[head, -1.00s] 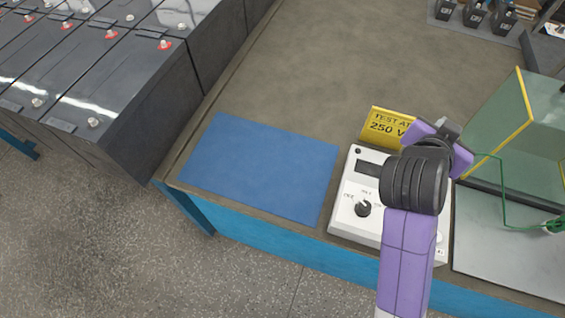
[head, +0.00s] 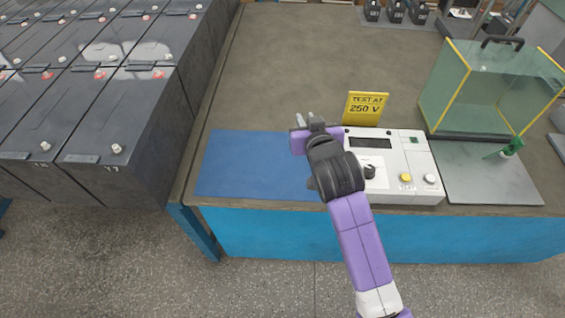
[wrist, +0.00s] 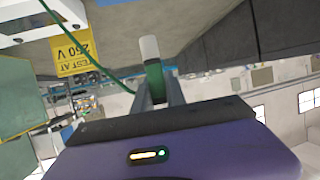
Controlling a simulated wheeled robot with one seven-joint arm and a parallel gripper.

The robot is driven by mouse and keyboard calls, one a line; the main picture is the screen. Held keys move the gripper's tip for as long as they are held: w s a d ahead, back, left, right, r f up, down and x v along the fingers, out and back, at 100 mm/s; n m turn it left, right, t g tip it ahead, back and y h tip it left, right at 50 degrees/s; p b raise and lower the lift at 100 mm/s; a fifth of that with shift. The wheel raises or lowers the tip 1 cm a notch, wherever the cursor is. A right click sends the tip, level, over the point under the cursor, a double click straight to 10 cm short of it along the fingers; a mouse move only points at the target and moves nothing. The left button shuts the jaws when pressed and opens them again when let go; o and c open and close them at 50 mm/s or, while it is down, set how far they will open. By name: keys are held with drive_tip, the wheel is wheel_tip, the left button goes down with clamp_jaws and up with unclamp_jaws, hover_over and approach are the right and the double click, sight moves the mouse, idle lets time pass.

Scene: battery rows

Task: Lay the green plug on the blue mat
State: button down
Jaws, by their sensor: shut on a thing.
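The green plug (wrist: 154,82), a green body with a pale grey-white end, is held between the two fingers of my gripper (wrist: 158,92) in the wrist view. A thin green cable runs to it from the upper left. In the head view my gripper (head: 304,118) is at the right end of the blue mat (head: 250,168), beside the white tester; its height above the table is hard to tell. The plug is not clearly visible there. The blue mat lies flat and bare at the table's front left, its right end partly hidden by my arm.
The white tester (head: 408,150) with a dial and buttons stands right of the mat, a yellow sign (head: 364,107) behind it. A glass box (head: 480,95) and a green fitting (head: 511,147) on a grey plate are farther right. Black batteries (head: 130,120) stand left.

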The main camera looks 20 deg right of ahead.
wheel_tip(320, 180, down, 17)
drive_tip(key=shift+d+f+b, duration=0.1)
drive_tip(key=shift+b, duration=0.4)
drive_tip(key=shift+f, duration=0.2)
drive_tip(key=c, duration=1.4)
unclamp_jaws()
drive_tip(key=shift+r, duration=0.1)
drive_tip(key=shift+o, duration=0.2)
drive_tip(key=shift+r, duration=0.1)
drive_tip(key=shift+s+r, duration=0.1)
drive_tip(key=shift+s, duration=0.05)
drive_tip(key=v, duration=1.1)
drive_tip(key=shift+s, duration=0.35)
drive_tip(key=shift+r, duration=0.15)
